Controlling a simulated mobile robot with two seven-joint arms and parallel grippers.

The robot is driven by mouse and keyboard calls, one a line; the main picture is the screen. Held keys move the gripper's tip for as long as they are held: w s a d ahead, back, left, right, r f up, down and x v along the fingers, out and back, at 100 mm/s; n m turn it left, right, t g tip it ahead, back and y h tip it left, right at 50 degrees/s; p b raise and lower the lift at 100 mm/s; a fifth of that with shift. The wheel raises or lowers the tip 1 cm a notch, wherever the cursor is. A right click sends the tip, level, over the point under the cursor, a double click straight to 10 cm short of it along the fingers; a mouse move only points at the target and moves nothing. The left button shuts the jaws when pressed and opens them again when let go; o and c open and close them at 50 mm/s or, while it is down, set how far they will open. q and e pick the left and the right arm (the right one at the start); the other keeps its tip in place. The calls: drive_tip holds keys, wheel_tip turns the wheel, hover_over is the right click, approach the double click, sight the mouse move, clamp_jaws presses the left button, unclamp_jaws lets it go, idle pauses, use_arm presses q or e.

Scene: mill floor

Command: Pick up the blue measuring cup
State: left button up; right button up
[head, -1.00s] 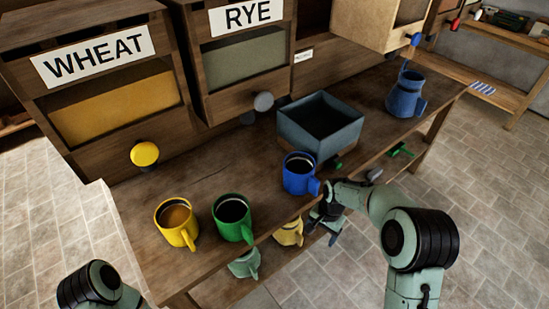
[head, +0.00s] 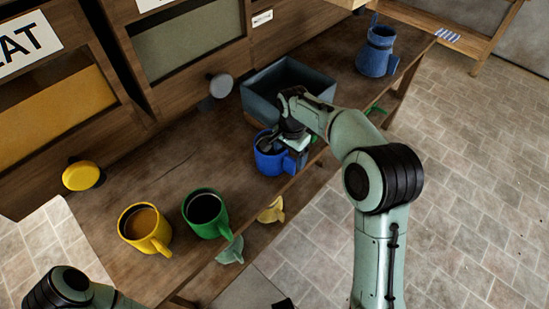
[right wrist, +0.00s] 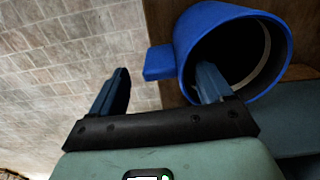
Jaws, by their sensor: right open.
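The blue measuring cup (head: 267,160) stands upright near the front edge of the wooden bench. My right gripper (head: 287,148) is over it from above, partly hiding its rim and handle. In the right wrist view, the blue cup (right wrist: 190,48) has its mouth facing the camera, and its handle lies between the two spread fingers of my gripper (right wrist: 160,82). One finger is over or inside the cup's mouth; the other is outside, beyond the handle. The jaws are open. Part of my left arm shows at the lower left; its gripper is not in view.
A green cup (head: 205,214) and a yellow cup (head: 143,228) stand to the left. A grey-blue bin (head: 262,102) is just behind the blue cup. A blue jug (head: 378,55) stands farther right.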

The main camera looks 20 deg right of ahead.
drive_tip(key=f, duration=0.5)
drive_tip(key=shift+s+a+f, duration=0.25)
drive_tip(key=shift+f, duration=0.1)
clamp_jaws()
